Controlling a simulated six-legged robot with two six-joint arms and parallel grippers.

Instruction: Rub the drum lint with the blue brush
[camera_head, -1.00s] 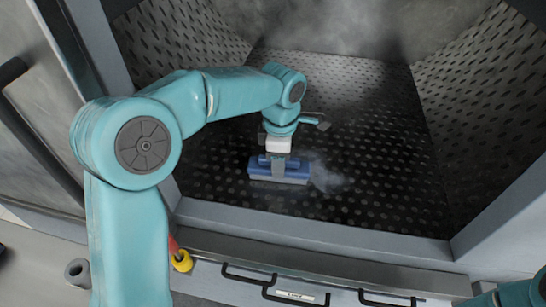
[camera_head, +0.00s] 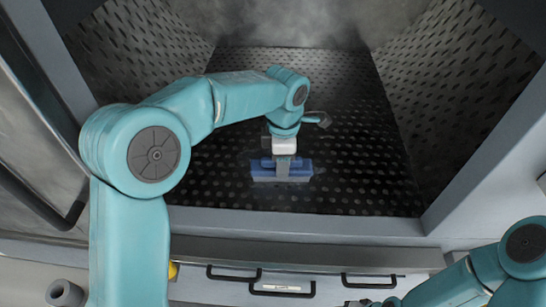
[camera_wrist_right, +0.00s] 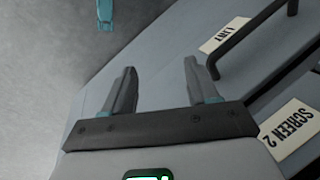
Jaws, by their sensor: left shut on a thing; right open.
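The blue brush (camera_head: 299,173) rests flat on, or just above, the dark perforated floor of the drum (camera_head: 355,185). My left gripper (camera_head: 284,162) points down from above and is shut on the brush's handle. I cannot make out a distinct patch of drum lint beside the brush now; any under the brush or arm is hidden. My right gripper (camera_wrist_right: 157,72) is open and empty in the right wrist view, outside the drum near the drawer front. In the head view it is barely visible at the bottom edge.
Perforated side walls (camera_head: 444,95) slope up around the drum floor. A grey front sill (camera_head: 300,222) borders it. Below are drawers with black handles (camera_head: 372,282). The wrist view shows labels reading LINT (camera_wrist_right: 223,35) and SCREEN 2 (camera_wrist_right: 286,129). A grey cylinder (camera_head: 66,292) stands lower left.

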